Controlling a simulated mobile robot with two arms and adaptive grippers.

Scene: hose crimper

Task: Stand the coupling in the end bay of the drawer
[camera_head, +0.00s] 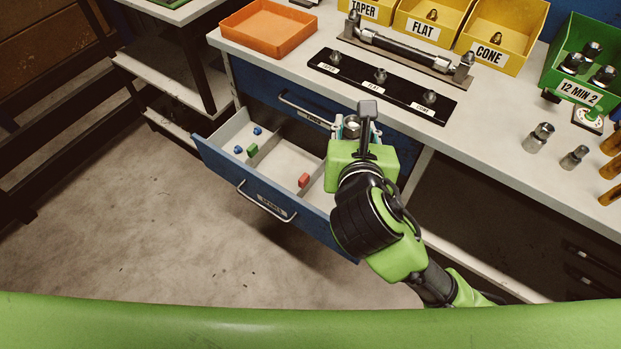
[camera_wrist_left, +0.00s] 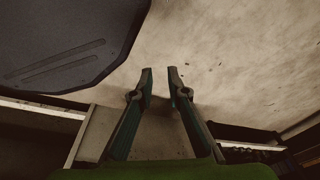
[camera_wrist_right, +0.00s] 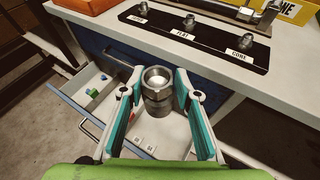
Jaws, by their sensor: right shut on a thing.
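The coupling (camera_head: 351,126) is a grey metal hex fitting with a round open top. My right gripper (camera_head: 356,118) is shut on it and holds it upright over the right part of the open drawer. In the right wrist view the coupling (camera_wrist_right: 157,92) sits between the fingers of the right gripper (camera_wrist_right: 160,88). The blue drawer (camera_head: 232,177) has a grey inside split by dividers; its right end is partly hidden by my right gripper and arm. My left gripper (camera_wrist_left: 160,75) shows only in its wrist view, fingers apart with nothing between, above the floor.
Blue and green pieces (camera_head: 252,149) lie in the drawer's left part, a red block (camera_head: 304,180) in a middle bay. Above is the bench (camera_head: 470,140) with a black labelled rack (camera_head: 345,74), an orange tray (camera_head: 268,28) and yellow bins (camera_head: 503,35). Loose fittings (camera_head: 538,138) stand at right.

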